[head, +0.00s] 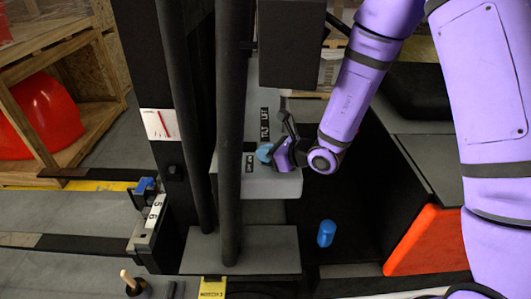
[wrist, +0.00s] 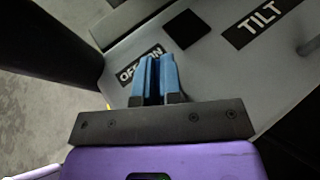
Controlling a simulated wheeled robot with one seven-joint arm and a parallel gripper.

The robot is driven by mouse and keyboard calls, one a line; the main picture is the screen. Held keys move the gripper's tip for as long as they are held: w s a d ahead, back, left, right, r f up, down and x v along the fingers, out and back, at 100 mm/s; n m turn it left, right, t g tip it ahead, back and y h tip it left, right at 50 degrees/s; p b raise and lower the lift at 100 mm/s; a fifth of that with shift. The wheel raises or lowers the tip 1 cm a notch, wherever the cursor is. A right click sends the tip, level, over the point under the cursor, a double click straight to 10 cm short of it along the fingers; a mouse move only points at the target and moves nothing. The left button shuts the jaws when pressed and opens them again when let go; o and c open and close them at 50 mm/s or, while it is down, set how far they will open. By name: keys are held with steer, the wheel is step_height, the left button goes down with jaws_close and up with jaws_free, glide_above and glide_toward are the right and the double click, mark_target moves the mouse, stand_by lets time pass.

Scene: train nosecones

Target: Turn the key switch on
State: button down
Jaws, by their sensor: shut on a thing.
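My gripper (head: 265,152) reaches down to the grey control panel (head: 285,186), with its blue fingers at the OFF/ON label (head: 249,163). In the wrist view the blue fingers (wrist: 155,75) stand close together over the OFF/ON label (wrist: 138,65), covering its middle. They are shut on the key of the key switch, with a narrow dark gap between them. The key and its switch are hidden by the fingers, so which way the key points cannot be told.
The TILT label (wrist: 265,22) lies right of the gripper, with levers (head: 288,118) close by. Dark mast posts (head: 229,130) stand left of the panel. A blue cylinder (head: 326,234) is below right, near an orange panel (head: 428,240). Wooden shelving (head: 58,100) stands far left.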

steer(key=shift+m+t+h, duration=0.4)
steer(key=shift+m+t, duration=0.2)
steer(key=c, duration=1.3)
jaws_free()
